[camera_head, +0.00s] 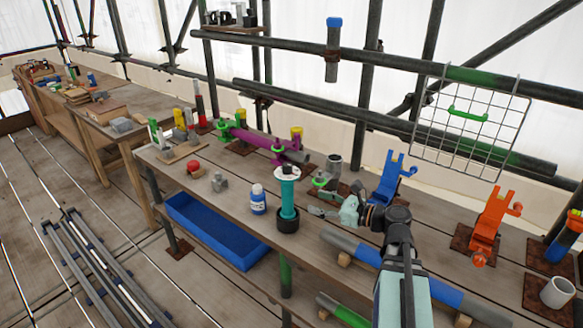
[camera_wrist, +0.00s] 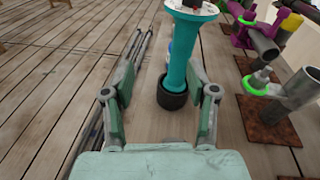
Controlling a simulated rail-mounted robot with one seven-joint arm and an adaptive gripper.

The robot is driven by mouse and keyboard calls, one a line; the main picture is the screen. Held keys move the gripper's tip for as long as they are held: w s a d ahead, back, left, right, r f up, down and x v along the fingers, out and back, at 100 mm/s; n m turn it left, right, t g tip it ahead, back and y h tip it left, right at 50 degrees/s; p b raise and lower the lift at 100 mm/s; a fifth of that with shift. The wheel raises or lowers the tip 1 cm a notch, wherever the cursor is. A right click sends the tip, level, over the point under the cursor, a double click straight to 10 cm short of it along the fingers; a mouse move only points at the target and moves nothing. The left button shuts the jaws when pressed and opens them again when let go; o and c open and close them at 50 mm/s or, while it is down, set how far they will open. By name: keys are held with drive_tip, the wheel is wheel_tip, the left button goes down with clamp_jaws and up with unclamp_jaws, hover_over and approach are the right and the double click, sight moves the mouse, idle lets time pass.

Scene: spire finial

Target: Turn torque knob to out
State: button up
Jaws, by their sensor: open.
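A teal spool-shaped tool (camera_head: 288,196) stands upright on the bench. It has a black base (camera_head: 287,222) and a white, marked top (camera_head: 287,172) that may be the torque knob; I cannot read its setting. My gripper (camera_head: 322,207) is open and empty, just right of the tool in the head view. In the wrist view the teal tool (camera_wrist: 187,50) rises beyond the open fingers (camera_wrist: 164,62), nearer the right finger. Its white top is partly cut off at the upper edge. I see no contact between fingers and tool.
A blue-labelled bottle (camera_head: 258,200) stands left of the tool. Behind are a grey pipe stub with a green ring (camera_head: 321,181) and a purple clamped pipe (camera_head: 262,142). Blue (camera_head: 391,178) and orange (camera_head: 491,225) stands are to the right. A blue bin (camera_head: 215,232) sits below.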

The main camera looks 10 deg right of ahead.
sight(291, 168)
drive_tip(key=d+r+m+t, duration=0.2)
drive_tip(key=d+r+m, duration=0.15)
drive_tip(key=r, duration=0.25)
drive_tip(key=shift+n, duration=0.45)
drive_tip(key=p+x, duration=0.1)
drive_tip(key=x, duration=0.4)
drive_tip(key=p+x, duration=0.1)
drive_tip(key=x, duration=0.5)
drive_tip(key=p+x, duration=0.2)
drive_tip(key=x, duration=0.4)
drive_tip(key=shift+w+d+f, duration=0.2)
drive_tip(key=shift+d+f, duration=0.05)
drive_tip(key=shift+f, duration=0.15)
drive_tip(key=shift+c, duration=0.4)
clamp_jaws()
